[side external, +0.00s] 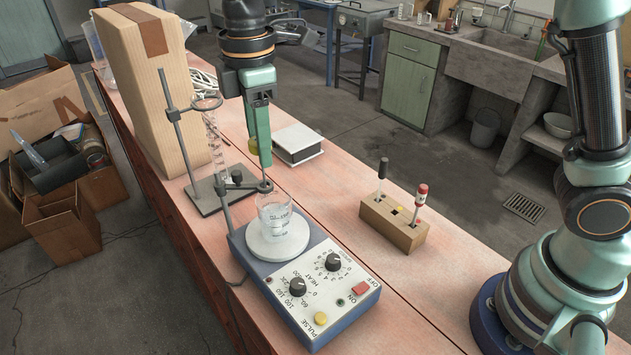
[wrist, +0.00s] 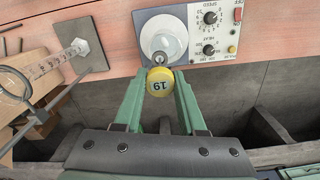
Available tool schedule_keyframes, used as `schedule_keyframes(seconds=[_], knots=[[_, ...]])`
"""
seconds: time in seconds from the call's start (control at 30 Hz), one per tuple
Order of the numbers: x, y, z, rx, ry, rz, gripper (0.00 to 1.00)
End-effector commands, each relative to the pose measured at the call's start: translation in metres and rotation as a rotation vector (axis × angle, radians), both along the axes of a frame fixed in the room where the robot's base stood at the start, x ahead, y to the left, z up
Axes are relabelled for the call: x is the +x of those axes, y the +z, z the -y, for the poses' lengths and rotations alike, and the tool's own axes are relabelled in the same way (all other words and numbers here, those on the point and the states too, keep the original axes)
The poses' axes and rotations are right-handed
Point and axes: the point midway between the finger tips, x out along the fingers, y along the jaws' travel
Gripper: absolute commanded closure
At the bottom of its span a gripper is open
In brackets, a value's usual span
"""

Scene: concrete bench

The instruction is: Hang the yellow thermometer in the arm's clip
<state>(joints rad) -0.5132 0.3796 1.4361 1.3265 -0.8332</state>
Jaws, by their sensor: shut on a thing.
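The yellow thermometer's cap (side external: 253,146), marked 19 in the wrist view (wrist: 159,82), sits between the fingers of my gripper (side external: 262,158). My gripper is shut on it and holds it upright above the hotplate's back edge. In the wrist view my gripper (wrist: 159,88) shows with a finger on each side of the cap. The thermometer's stem is hidden or too thin to make out. The arm's clip (side external: 265,186) is just below my fingertips, beside the glass beaker (side external: 274,222). Whether the stem is inside the clip I cannot tell.
The beaker stands on the hotplate (side external: 340,305). A wooden block (side external: 393,225) holds black-topped and red-topped thermometers. A white box (side external: 297,143) lies behind.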

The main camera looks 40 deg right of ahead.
Motion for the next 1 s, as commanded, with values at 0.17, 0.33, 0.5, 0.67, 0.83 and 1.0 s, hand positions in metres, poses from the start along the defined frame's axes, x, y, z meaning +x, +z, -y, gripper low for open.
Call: schedule_keyframes(seconds=[0.17, 0.33, 0.5, 0.67, 0.83, 1.0], knots=[[0.000, -0.001, 0.000, 0.000, 0.000, 0.000, 1.00], [0.000, -0.006, 0.000, 0.000, 0.000, 0.000, 1.00], [0.000, -0.012, 0.000, 0.000, 0.000, 0.000, 1.00], [0.000, -0.017, 0.000, 0.000, 0.000, 0.000, 1.00], [0.000, -0.022, 0.000, 0.000, 0.000, 0.000, 1.00], [0.000, -0.028, 0.000, -0.001, 0.000, -0.001, 1.00]])
